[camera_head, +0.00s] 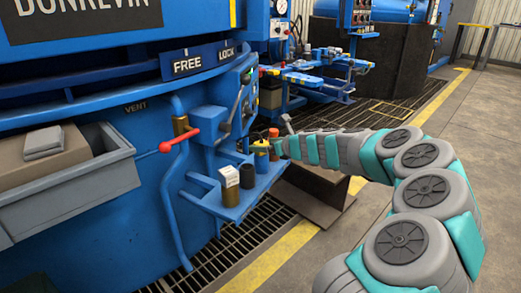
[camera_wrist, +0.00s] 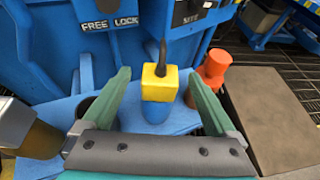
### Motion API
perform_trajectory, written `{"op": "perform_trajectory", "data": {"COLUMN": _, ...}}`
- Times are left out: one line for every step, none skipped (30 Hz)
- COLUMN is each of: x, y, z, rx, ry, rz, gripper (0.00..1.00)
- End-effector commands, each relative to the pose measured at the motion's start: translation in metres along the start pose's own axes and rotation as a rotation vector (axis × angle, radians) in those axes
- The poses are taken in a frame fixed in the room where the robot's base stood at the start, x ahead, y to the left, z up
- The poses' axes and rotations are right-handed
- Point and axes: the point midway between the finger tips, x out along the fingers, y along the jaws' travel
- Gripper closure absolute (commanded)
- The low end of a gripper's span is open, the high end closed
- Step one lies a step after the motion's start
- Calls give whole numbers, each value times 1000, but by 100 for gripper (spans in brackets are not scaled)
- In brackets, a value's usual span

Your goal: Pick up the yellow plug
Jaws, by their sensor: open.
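The yellow plug (camera_wrist: 159,84) stands upright on the blue shelf in the wrist view, with a blue lower part and a dark stem on top. It also shows small in the head view (camera_head: 261,147), partly hidden near my gripper. My gripper (camera_wrist: 160,80) is open, with one green finger on each side of the plug and a gap on both sides. The fingers do not visibly touch it. In the head view my gripper (camera_head: 270,149) reaches in over the shelf from the right.
The blue shelf (camera_head: 215,203) also holds a white-topped brass item (camera_head: 230,185), a dark cup (camera_head: 247,176) and an orange item (camera_wrist: 212,68), which stands close to the right finger. A red-handled valve (camera_head: 180,141) is to the left. A brown panel (camera_wrist: 265,120) lies to the right.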

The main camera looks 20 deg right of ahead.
Motion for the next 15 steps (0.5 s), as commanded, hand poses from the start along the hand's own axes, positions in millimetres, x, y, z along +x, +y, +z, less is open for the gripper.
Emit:
{"op": "perform_trajectory", "data": {"x": 4, "y": 0, "z": -1, "rx": -1, "ry": 0, "rz": 0, "gripper": 7}}
{"op": "perform_trajectory", "data": {"x": 6, "y": 0, "z": -1, "rx": -1, "ry": 0, "rz": 1, "gripper": 7}}
{"op": "perform_trajectory", "data": {"x": 9, "y": 1, "z": -2, "rx": -1, "ry": 0, "rz": 1, "gripper": 7}}
{"op": "perform_trajectory", "data": {"x": 12, "y": 1, "z": -2, "rx": -2, "ry": 0, "rz": 1, "gripper": 7}}
{"op": "perform_trajectory", "data": {"x": 16, "y": 1, "z": -3, "rx": -2, "ry": 0, "rz": 1, "gripper": 7}}
{"op": "perform_trajectory", "data": {"x": 21, "y": 0, "z": -4, "rx": -2, "ry": 0, "rz": 0, "gripper": 7}}
{"op": "perform_trajectory", "data": {"x": 25, "y": 0, "z": -4, "rx": -2, "ry": 1, "rz": 0, "gripper": 7}}
{"op": "perform_trajectory", "data": {"x": 29, "y": 0, "z": -5, "rx": -2, "ry": 1, "rz": 0, "gripper": 7}}
{"op": "perform_trajectory", "data": {"x": 35, "y": 0, "z": -6, "rx": -3, "ry": 2, "rz": 0, "gripper": 7}}
{"op": "perform_trajectory", "data": {"x": 39, "y": 1, "z": -6, "rx": -3, "ry": 2, "rz": 1, "gripper": 7}}
{"op": "perform_trajectory", "data": {"x": 42, "y": 1, "z": -6, "rx": -2, "ry": 3, "rz": 1, "gripper": 7}}
{"op": "perform_trajectory", "data": {"x": 46, "y": 1, "z": -6, "rx": -2, "ry": 3, "rz": 3, "gripper": 7}}
{"op": "perform_trajectory", "data": {"x": 49, "y": 1, "z": -6, "rx": -2, "ry": 3, "rz": 2, "gripper": 7}}
{"op": "perform_trajectory", "data": {"x": 50, "y": 1, "z": -5, "rx": -2, "ry": 2, "rz": 2, "gripper": 7}}
{"op": "perform_trajectory", "data": {"x": 52, "y": 0, "z": -5, "rx": -2, "ry": 2, "rz": 1, "gripper": 7}}
